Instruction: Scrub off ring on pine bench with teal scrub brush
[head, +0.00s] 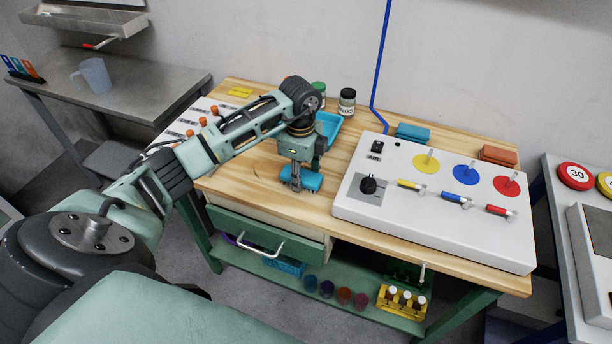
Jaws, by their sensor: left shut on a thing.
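The pine bench (250,187) stands in the middle of the head view. My left gripper (296,184) points down over the bench's front part and is shut on the teal scrub brush (308,180). The brush is low at the bench top; I cannot tell whether its bristles touch the wood. A faint darker curved mark, perhaps the ring (257,168), shows on the wood left of the gripper; the arm hides part of that area. My right gripper is not in view.
A white control panel (345,209) with coloured discs and levers fills the bench's right side. A white switch board lies at left.

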